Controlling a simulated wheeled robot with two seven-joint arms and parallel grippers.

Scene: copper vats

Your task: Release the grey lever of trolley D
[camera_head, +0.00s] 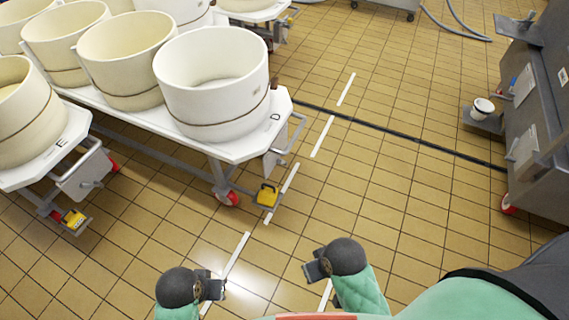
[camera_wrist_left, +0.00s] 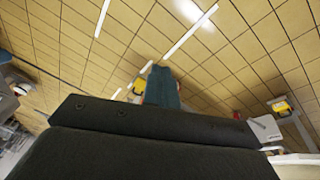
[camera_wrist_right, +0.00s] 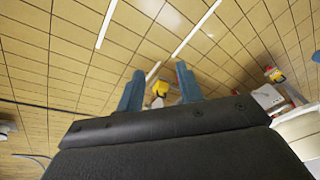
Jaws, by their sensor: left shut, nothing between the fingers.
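Trolley D (camera_head: 277,104) is a white-topped cart at the upper left of the head view, marked "D" and carrying cream vats. A small grey lever (camera_head: 280,159) seems to sit on the grey plate under its near right corner; its exact position is unclear. A yellow pedal (camera_head: 267,195) is below, by a red wheel. My left gripper (camera_head: 214,288) is shut and empty over the floor, its fingertips (camera_wrist_left: 163,88) together. My right gripper (camera_head: 316,269) is empty, with its fingers (camera_wrist_right: 159,88) apart. Both are clear of the trolley.
Trolley E (camera_head: 50,158) stands left of trolley D, with its own grey box and yellow pedal (camera_head: 73,220). A grey metal machine (camera_head: 540,125) stands at the right. A dark floor channel (camera_head: 400,138) crosses the tiles. The floor between is open.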

